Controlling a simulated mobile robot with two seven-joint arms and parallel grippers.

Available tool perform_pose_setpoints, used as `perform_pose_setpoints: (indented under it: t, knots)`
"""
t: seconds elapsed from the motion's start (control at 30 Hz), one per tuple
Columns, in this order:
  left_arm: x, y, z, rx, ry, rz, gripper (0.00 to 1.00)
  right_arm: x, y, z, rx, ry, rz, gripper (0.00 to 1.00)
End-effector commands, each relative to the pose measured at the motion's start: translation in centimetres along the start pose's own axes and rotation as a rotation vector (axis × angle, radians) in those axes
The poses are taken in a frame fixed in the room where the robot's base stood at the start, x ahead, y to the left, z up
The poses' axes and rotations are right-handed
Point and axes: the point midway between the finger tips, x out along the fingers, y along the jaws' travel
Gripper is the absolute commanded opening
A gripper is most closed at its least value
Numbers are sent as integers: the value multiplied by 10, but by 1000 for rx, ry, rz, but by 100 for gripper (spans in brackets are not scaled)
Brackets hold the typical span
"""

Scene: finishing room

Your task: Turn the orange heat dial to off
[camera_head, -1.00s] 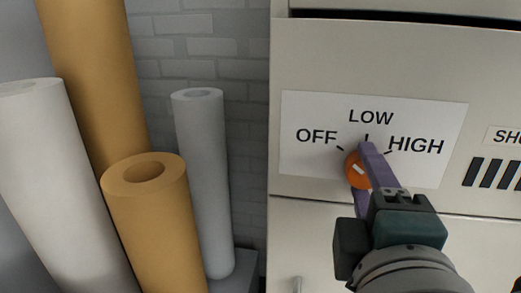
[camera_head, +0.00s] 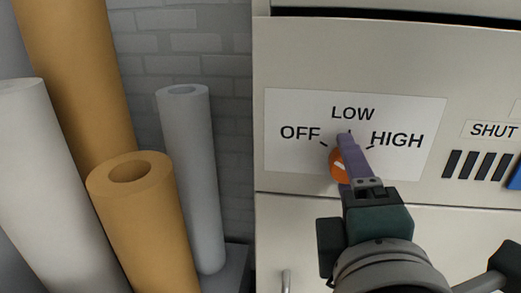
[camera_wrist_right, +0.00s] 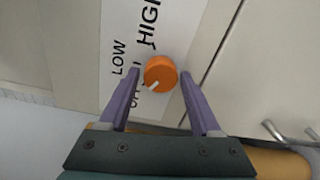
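The orange heat dial (camera_head: 339,167) is on a white label plate on the cabinet front, under OFF, LOW and HIGH. In the head view a purple finger covers its right part; its white mark slants up and left, toward OFF. The right wrist view shows the whole dial (camera_wrist_right: 161,72), its mark pointing toward the partly hidden OFF lettering. My right gripper (camera_head: 346,150) is at the dial. In the wrist view its fingers (camera_wrist_right: 160,76) are open, one on each side of the dial, with a visible gap at both. My left gripper is out of view.
The label plate (camera_head: 425,115) is on a pale cabinet (camera_head: 400,50). Right of it are dark slots (camera_head: 480,167), a SHUT label (camera_head: 494,130) and a blue part (camera_head: 515,176). Tan and grey rolls (camera_head: 150,220) stand at left before a brick wall. A handle (camera_head: 286,281) is below.

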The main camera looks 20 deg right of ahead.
Motion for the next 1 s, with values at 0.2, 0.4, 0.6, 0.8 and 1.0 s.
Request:
perform_pose_setpoints:
  t: [0.2,0.4,0.6,0.8,1.0]
  knots:
    - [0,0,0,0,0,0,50,0,0,0,1,0,-1,82]
    - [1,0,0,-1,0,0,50,-2,-1,0,2,0,-2,82]
    - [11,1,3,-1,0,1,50,-31,-4,-1,2,2,-5,82]
    - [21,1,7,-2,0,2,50,-72,-4,0,1,2,-5,82]
    - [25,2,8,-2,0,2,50,-96,-2,0,1,1,-2,82]
